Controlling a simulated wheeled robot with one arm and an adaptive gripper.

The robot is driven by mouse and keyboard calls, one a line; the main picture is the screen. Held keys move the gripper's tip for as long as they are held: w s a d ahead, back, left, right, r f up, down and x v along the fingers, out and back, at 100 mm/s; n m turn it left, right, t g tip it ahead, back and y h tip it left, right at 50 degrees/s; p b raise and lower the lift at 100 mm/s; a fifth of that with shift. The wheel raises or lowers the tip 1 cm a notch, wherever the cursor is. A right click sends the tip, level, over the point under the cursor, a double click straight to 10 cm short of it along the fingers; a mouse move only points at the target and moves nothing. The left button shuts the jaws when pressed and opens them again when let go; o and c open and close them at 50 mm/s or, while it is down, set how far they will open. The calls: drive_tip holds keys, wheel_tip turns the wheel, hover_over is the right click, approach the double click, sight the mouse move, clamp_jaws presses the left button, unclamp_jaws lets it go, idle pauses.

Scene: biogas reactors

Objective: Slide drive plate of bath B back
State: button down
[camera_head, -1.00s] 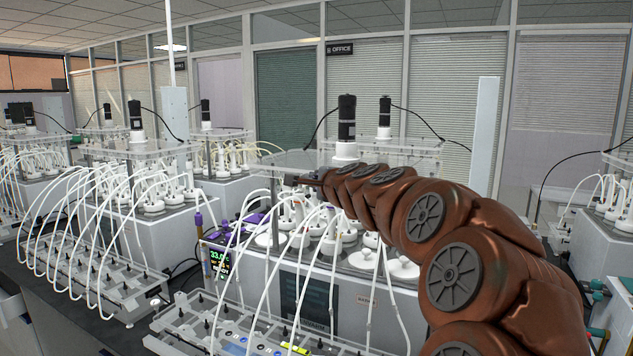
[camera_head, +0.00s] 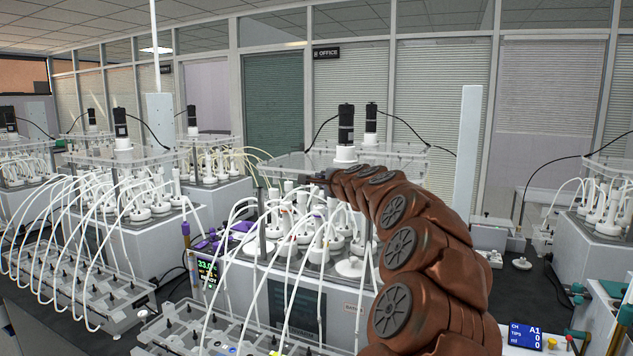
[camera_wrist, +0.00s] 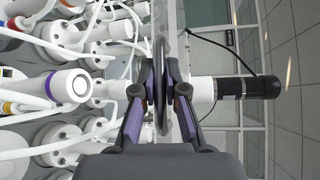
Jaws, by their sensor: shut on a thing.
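Bath B (camera_head: 345,300) is the large grey bath in the middle of the head view, with white-capped bottles and tubes on top. Its clear drive plate (camera_head: 283,163) lies level above the bottles and carries a black motor (camera_head: 345,125) on a white base. My gripper (camera_head: 322,176) is at the plate's near side. In the wrist view my gripper (camera_wrist: 160,90) has its purple-sided fingers closed together around a dark oval ring or handle by the plate. The exact contact is hidden. The motor shows on its side there (camera_wrist: 245,88).
Bottles with white caps (camera_wrist: 60,88) crowd close to the left of my fingers in the wrist view. A clear tubing rack (camera_head: 215,330) stands in front of the bath. Another bath (camera_head: 150,235) stands at left. A white post (camera_head: 467,150) rises at right.

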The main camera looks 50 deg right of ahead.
drive_tip(key=shift+w+d+r, duration=0.1)
drive_tip(key=shift+w+d, duration=0.15)
drive_tip(key=shift+d, duration=0.65)
drive_tip(key=c, duration=1.2)
unclamp_jaws()
drive_tip(key=v, duration=1.2)
drive_tip(key=shift+a, duration=0.1)
